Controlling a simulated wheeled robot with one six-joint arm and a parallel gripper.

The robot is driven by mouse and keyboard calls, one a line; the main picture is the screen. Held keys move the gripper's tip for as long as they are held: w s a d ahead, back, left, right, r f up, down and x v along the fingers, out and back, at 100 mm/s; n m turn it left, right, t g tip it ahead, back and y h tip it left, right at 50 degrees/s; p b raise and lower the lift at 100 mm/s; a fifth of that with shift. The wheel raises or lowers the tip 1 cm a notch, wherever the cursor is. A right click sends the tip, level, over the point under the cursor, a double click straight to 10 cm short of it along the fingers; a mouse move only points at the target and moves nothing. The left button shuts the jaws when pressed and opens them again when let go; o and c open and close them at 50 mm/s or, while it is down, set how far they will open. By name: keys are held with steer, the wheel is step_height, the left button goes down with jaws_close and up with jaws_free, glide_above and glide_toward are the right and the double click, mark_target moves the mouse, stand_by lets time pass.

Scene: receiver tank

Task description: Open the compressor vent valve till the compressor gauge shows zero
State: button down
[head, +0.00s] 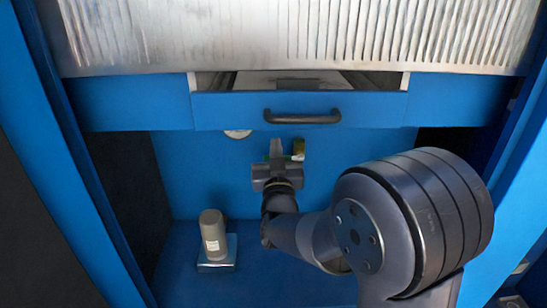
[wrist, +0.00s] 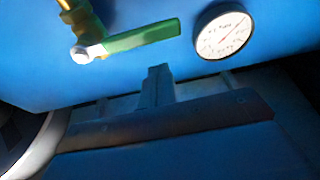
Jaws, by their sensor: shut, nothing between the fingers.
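The vent valve has a green lever (wrist: 140,37) on a brass body (wrist: 84,18), fixed to a blue wall. In the wrist view the lever points right and slightly up from its silver nut. The round white gauge (wrist: 222,30) sits right of the lever tip; its thin needle shows, but the numbers are too small to read. In the head view the gauge (head: 238,134) is mostly hidden under the drawer, and the brass body (head: 298,147) shows beside my gripper (head: 276,150). In the wrist view my gripper (wrist: 160,73) is shut and empty, apart from the lever.
A blue drawer (head: 225,111) with a dark handle (head: 302,117) stands slightly open above my gripper, under a ribbed metal top (head: 300,40). A grey cylinder (head: 213,232) stands on a small plate at lower left. Blue side panels bound the space.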

steer(key=r+b+v, duration=0.1)
steer(key=v, duration=0.8)
steer(key=shift+s+f, duration=0.2)
steer(key=shift+s, duration=0.35)
steer(key=shift+a, duration=0.1)
steer(key=w, duration=0.9)
steer(key=shift+w+f, duration=0.2)
steer(key=shift+w, duration=0.05)
